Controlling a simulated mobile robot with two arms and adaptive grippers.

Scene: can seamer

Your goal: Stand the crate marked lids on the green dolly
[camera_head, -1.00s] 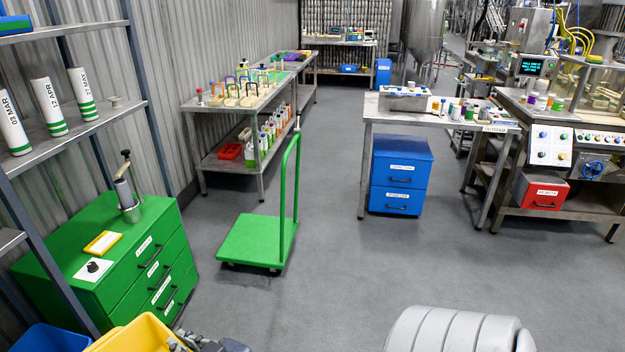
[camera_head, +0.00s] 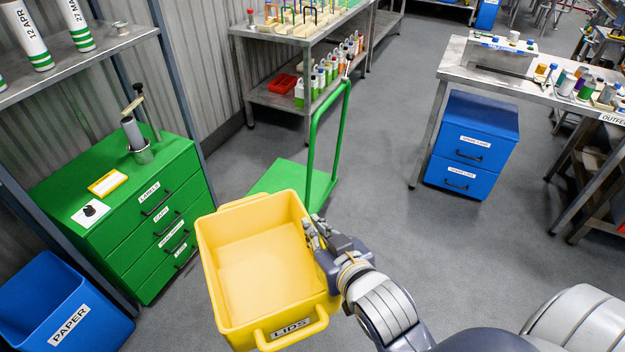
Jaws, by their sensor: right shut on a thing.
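The yellow crate marked lids (camera_head: 262,265) is in the lower middle of the head view, upright and apparently empty inside. My right gripper (camera_head: 315,232) is shut on the crate's right side wall near its rim. The green dolly (camera_head: 277,178) stands on the floor beyond the crate, with its upright handle (camera_head: 312,140) on its right side. The crate hides the near part of the dolly's deck. The visible deck is bare. My left gripper is not in view.
A green drawer cabinet (camera_head: 165,215) stands left of the crate, and a blue paper bin (camera_head: 62,305) is at the lower left. A metal rack (camera_head: 300,90) stands behind the dolly. A blue drawer unit (camera_head: 472,145) sits under the table at right. Open floor lies between.

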